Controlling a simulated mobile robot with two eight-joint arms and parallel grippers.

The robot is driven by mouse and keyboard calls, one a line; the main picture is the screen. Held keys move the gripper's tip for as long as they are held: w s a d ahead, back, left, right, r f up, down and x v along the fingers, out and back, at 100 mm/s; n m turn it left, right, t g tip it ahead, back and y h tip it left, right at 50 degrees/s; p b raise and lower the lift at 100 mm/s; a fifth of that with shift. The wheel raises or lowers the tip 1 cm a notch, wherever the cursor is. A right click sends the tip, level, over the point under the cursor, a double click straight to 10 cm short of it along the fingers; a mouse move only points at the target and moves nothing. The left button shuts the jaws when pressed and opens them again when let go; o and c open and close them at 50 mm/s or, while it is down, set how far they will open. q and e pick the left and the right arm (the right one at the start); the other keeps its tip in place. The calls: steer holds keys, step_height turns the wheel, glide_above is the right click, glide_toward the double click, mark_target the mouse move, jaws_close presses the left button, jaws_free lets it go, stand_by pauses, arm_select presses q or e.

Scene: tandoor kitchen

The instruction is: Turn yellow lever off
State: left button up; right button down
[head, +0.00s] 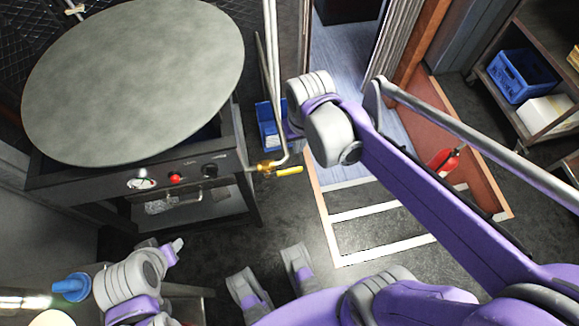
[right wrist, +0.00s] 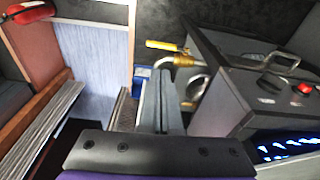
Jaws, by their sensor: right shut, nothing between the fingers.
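The yellow lever (head: 289,171) sits on a brass valve (head: 266,167) on the gas pipe at the stove's front right corner. It points right, away from the stove. In the right wrist view the lever (right wrist: 162,45) points left from the brass valve (right wrist: 184,61). My right gripper (right wrist: 161,75) is shut and empty, its fingertips appearing just below the lever and valve. I cannot tell whether they touch. In the head view the right wrist hides most of this gripper. My left gripper (head: 175,246) is low at the left, far from the lever; its jaw state is unclear.
A blue bin (head: 268,128) stands behind the pipe (head: 270,60). A fire extinguisher (head: 443,160) and shelf (head: 528,75) are at right. Floor is open in front.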

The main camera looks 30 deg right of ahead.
steer(key=g+b, duration=0.1)
steer(key=b, duration=0.2)
glide_above(293, 169)
step_height(293, 169, down, 5)
arm_select(q)
steer(key=f, duration=0.5)
steer(key=shift+w+a, duration=0.1)
steer(key=shift+w, duration=0.15)
arm_select(e)
steer(key=shift+s+f+m+g, duration=0.2)
steer(key=shift+m+g, duration=0.1)
steer(key=shift+m, duration=0.1)
steer(key=shift+f, duration=0.1)
step_height(293, 169, down, 14)
steer(key=b, duration=0.4)
steer(key=shift+b, duration=0.3)
arm_select(q)
steer(key=f, duration=0.5)
steer(key=shift+w+f, duration=0.3)
arm_select(e)
steer(key=shift+w, duration=0.1)
